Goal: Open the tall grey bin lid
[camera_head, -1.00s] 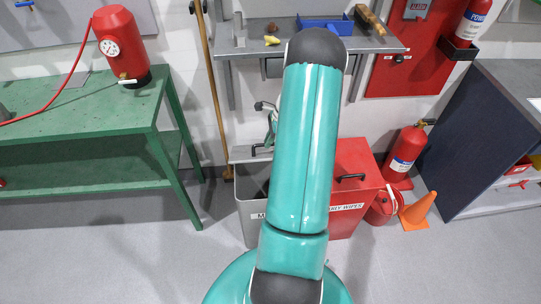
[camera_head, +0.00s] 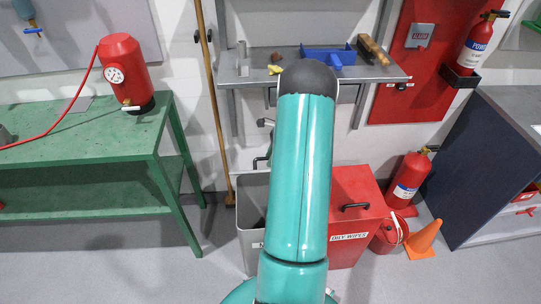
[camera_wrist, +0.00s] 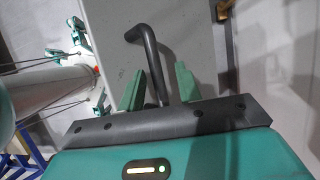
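The tall grey bin (camera_head: 247,252) stands in the head view left of my arm, which hides its right side. Its lid (camera_head: 254,186) is raised, its pale underside showing above a dark opening. The lid's black handle (camera_head: 260,162) shows at the upper edge. In the wrist view, the black bent handle (camera_wrist: 153,58) stands out from the grey lid panel (camera_wrist: 198,40). My gripper (camera_wrist: 160,80) has its two green fingers apart, one on each side of the handle, with narrow gaps visible. In the head view my arm hides the gripper.
A red oily-wipes bin (camera_head: 352,215) stands right beside the grey bin. A wooden pole (camera_head: 212,105) leans at its left. A wall shelf (camera_head: 384,70) hangs above. A green bench (camera_head: 85,135) is left; a fire extinguisher (camera_head: 410,178) and orange cone (camera_head: 423,240) are right.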

